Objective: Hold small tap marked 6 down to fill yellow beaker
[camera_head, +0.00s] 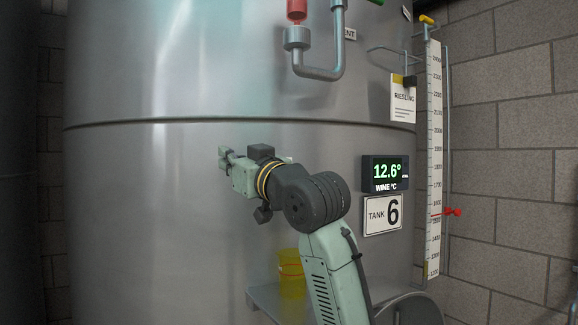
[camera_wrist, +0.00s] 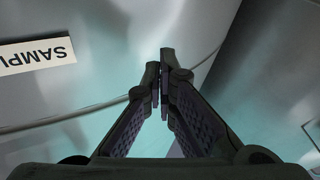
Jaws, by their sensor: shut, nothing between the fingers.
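The yellow beaker (camera_head: 291,272) stands on a small metal shelf (camera_head: 263,296) low in front of the steel tank (camera_head: 180,220); my arm hides part of the shelf's right side. A plate marked TANK 6 (camera_head: 383,214) is on the tank to the right of my arm. My gripper (camera_head: 224,158) is above and to the left of the beaker, close to the tank wall. In the wrist view my gripper (camera_wrist: 164,95) has its fingertips together with nothing between them. I cannot make out the small tap in either view.
A white sign starting SAMPL (camera_wrist: 38,55) is on the tank in the wrist view. A display reading 12.6° (camera_head: 386,172) is above the tank plate. A bent pipe with a red part (camera_head: 318,72) is overhead. A level scale (camera_head: 434,160) stands at the right.

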